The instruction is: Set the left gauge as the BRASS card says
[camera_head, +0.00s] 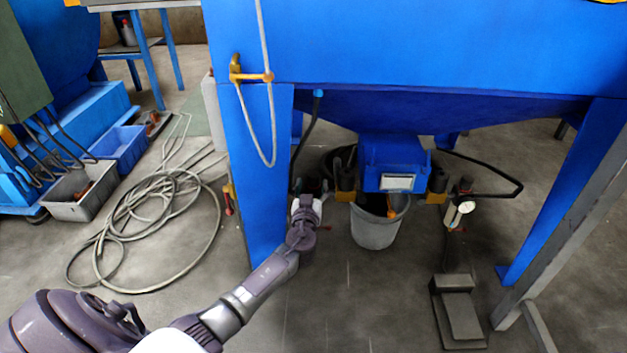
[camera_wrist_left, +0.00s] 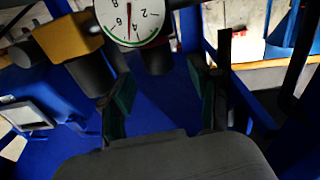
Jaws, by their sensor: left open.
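The left wrist view shows a round white gauge (camera_wrist_left: 133,18) at its top edge, cut off there. Its numerals look upside down or turned, and a red needle points down in the picture, close to the 4. My left gripper (camera_wrist_left: 163,92) is open, its fingers below the gauge, with nothing between them. In the head view my left gripper (camera_head: 306,200) is beside the blue leg, left of the bucket, and hides that gauge. A second white gauge (camera_head: 466,207) stands to the right. No readable BRASS card shows. My right gripper is not in view.
A yellow block (camera_wrist_left: 68,37) with dark cylinders is close to the left gripper. A blue box with a white label (camera_head: 398,182) hangs above a grey bucket (camera_head: 375,230). A blue leg (camera_head: 258,180) and a coiled hose (camera_head: 150,215) are to the left. A pedal (camera_head: 458,312) is on the floor.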

